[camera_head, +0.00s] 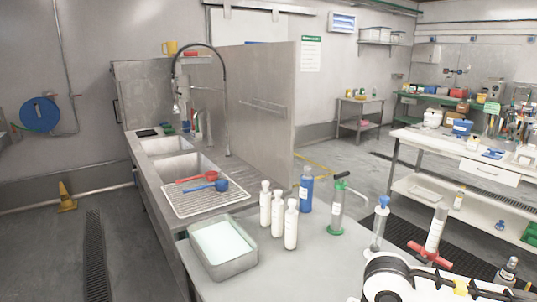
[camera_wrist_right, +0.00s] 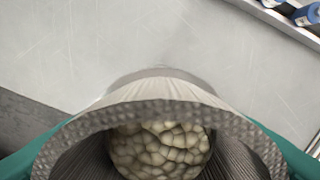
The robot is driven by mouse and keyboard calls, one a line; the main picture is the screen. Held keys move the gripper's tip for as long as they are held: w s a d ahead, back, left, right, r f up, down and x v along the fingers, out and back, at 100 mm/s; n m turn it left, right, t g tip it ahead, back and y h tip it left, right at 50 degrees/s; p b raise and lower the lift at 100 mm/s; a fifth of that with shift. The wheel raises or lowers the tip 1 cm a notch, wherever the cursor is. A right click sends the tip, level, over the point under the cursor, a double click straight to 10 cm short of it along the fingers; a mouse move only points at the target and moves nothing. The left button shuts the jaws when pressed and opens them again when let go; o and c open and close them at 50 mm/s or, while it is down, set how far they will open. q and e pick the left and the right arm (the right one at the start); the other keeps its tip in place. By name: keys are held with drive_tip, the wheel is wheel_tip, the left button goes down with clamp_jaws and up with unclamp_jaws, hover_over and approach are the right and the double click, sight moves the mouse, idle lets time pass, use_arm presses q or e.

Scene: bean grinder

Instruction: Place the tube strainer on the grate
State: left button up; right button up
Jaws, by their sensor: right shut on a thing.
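The grate (camera_head: 183,207) is a pale wire rack on the counter beside the sinks, in the head view. A red scoop (camera_head: 198,178) and a blue scoop (camera_head: 218,186) lie on it. In the right wrist view, a grey ribbed tube, seemingly the tube strainer (camera_wrist_right: 160,100), fills the lower middle. A lumpy beige surface shows inside its rim. My right gripper (camera_wrist_right: 160,150) is shut on it, with teal fingers at both lower corners. The held end is partly out of frame. In the head view my right gripper cannot be made out clearly. My left gripper is not in view.
A metal tray (camera_head: 237,273) with pale contents stands on the near table. Several bottles stand right of it, including white ones (camera_head: 291,224) and a blue one (camera_head: 306,190). A clear cylinder (camera_head: 337,212) with a green base stands beside them. A tall panel (camera_head: 262,105) rises behind the grate.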

drive_tip(key=s+n, duration=0.1)
drive_tip(key=n, duration=0.1)
drive_tip(key=s+d+n, duration=0.1)
drive_tip(key=s+n, duration=0.1)
drive_tip(key=s+f+n, duration=0.1)
drive_tip(key=n, duration=0.2)
drive_tip(key=shift+s+d, duration=0.2)
drive_tip(key=shift+d, duration=0.05)
idle(0.3)
